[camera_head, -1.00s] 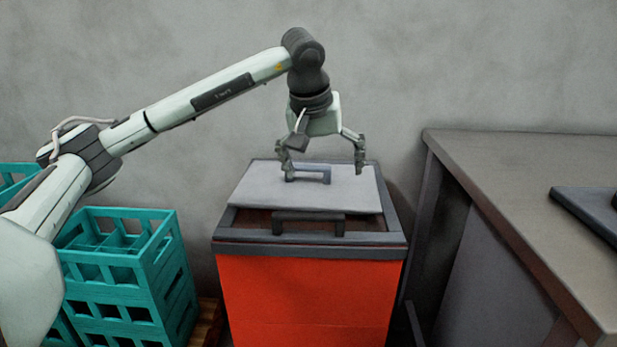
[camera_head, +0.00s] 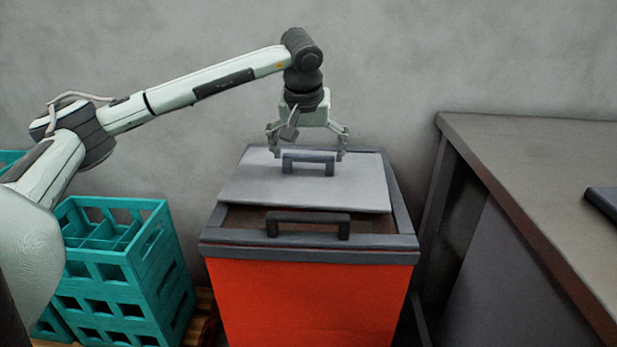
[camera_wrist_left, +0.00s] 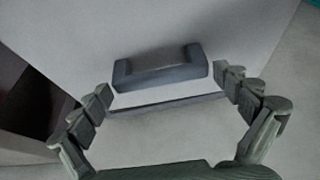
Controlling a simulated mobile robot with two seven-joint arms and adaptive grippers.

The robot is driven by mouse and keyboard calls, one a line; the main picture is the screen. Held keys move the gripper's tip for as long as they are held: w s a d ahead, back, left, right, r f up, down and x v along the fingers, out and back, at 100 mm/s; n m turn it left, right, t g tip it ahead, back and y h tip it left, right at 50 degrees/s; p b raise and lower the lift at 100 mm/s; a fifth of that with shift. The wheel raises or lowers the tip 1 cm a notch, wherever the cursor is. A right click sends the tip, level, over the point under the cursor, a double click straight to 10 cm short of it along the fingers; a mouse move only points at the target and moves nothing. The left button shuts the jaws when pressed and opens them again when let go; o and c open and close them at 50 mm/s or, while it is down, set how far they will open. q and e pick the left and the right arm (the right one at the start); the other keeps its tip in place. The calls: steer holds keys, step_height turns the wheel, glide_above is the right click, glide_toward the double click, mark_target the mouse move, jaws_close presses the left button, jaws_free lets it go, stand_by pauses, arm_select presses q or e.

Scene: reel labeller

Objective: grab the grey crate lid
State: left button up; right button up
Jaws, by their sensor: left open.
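The grey crate lid (camera_head: 330,190) lies on top of a red crate (camera_head: 310,300) with a dark rim. The lid is set toward the back, so a dark opening shows along the front. A dark grey handle (camera_head: 308,163) stands up from the lid. My left gripper (camera_head: 308,157) points down over this handle, open, one finger to each side of it. In the left wrist view the lid's handle (camera_wrist_left: 162,72) lies just ahead of the open fingers, apart from both. My right gripper is in neither current view.
A second dark handle (camera_head: 308,220) sits at the crate's front rim. Stacked teal crates (camera_head: 120,270) stand to the left on a wooden pallet. A table (camera_head: 540,170) with a dark flat object (camera_head: 602,202) stands to the right. A plain wall is behind.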

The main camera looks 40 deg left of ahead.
arm_select(q)
steer(key=shift+w+a+f, duration=0.1)
steer(key=shift+w+f, duration=0.1)
steer(key=shift+f, duration=0.3)
steer(key=c, duration=1.5)
steer(key=shift+r, duration=0.1)
steer(key=shift+c, duration=0.2)
